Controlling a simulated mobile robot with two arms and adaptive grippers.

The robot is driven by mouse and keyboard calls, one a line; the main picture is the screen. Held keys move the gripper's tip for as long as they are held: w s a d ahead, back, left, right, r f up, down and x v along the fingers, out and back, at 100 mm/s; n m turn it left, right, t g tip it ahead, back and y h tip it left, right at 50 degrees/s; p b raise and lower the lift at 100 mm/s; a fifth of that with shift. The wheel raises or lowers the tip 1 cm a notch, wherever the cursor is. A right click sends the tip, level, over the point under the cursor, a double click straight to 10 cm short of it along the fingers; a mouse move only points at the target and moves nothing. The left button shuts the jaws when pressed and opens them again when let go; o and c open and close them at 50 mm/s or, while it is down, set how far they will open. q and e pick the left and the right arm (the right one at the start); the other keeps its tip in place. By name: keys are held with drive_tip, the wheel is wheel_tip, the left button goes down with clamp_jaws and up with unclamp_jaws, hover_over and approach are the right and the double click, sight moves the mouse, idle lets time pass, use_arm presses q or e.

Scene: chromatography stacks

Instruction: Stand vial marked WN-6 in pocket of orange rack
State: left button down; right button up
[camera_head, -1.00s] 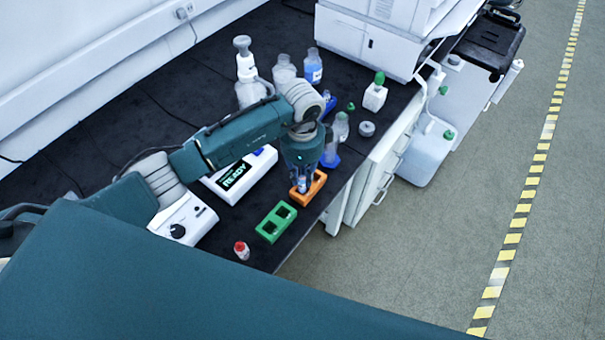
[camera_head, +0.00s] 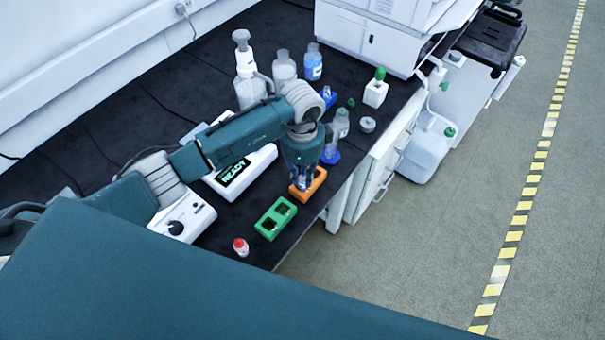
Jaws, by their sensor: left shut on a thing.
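The orange rack (camera_head: 318,183) lies near the front edge of the dark bench, right of the green rack. My left gripper (camera_head: 302,185) points down over the left part of the orange rack. It is shut on a small vial (camera_head: 303,183), mostly hidden by the fingers. The vial is low at the rack; I cannot tell whether it is inside a pocket or just above it. Its marking cannot be read. My right gripper is not in view.
A green rack (camera_head: 275,218) with empty-looking pockets and a red-capped vial (camera_head: 241,247) are to the left. A device reading READY (camera_head: 240,172) stands behind. Bottles (camera_head: 313,63) and a blue stand with a clear vessel (camera_head: 331,155) are beyond the arm.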

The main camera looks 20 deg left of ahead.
use_arm(q)
drive_tip(key=shift+f, duration=0.35)
drive_tip(key=c, duration=1.5)
unclamp_jaws()
drive_tip(key=shift+o, duration=0.5)
drive_tip(key=o, duration=0.3)
drive_tip(key=shift+r, duration=0.1)
drive_tip(key=shift+r+p, duration=2.9)
drive_tip(key=shift+r, duration=0.6)
